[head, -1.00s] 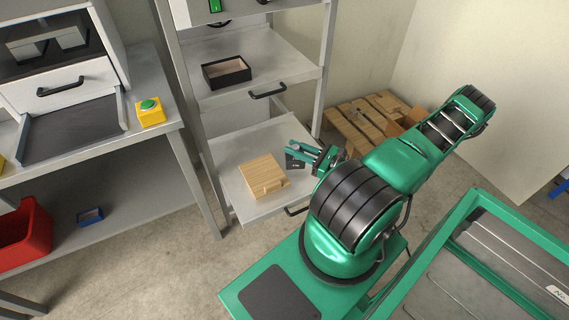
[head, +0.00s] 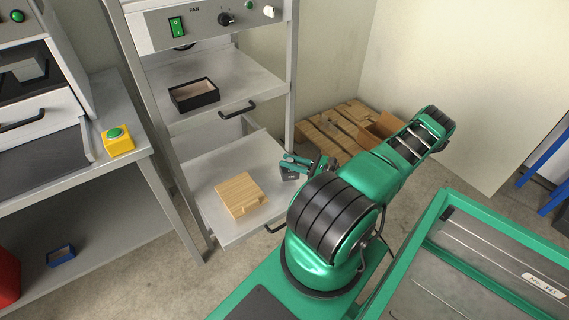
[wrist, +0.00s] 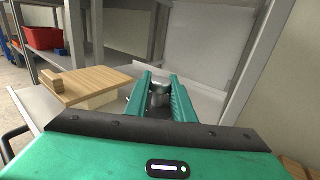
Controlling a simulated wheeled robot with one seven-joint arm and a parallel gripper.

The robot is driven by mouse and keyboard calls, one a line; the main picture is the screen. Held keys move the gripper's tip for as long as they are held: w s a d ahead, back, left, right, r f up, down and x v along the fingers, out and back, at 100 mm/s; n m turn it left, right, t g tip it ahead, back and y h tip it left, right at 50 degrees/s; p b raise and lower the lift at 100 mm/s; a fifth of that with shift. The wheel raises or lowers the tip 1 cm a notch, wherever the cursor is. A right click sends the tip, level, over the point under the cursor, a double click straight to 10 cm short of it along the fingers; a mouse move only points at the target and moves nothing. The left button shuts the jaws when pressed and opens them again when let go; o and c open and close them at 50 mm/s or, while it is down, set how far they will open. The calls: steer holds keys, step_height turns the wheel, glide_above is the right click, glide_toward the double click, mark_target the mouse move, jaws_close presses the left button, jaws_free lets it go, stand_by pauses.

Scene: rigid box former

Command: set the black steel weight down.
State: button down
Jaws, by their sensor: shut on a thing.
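The black steel weight (head: 289,173) hangs at the tips of my gripper (head: 296,163), at the right edge of the pulled-out lower shelf (head: 205,172). In the wrist view a grey metal knob (wrist: 158,90) sits between the two green fingers, which are shut on it; the weight's body below is mostly hidden. I cannot tell whether the weight touches the shelf. A light wooden box (head: 241,192) with a small block at its edge lies on the shelf, left of the weight and apart from it.
A black open box (head: 194,95) stands on the shelf above. The rack's right post (head: 291,80) rises close behind my gripper. A wooden pallet (head: 335,130) with a carton lies on the floor beyond. A yellow button box (head: 118,142) sits on the left bench. The shelf's back part is bare.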

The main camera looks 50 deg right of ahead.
steer(key=shift+f, duration=1.8)
steer(key=shift+f, duration=0.1)
steer(key=c, duration=1.5)
jaws_free()
steer(key=shift+f, duration=0.15)
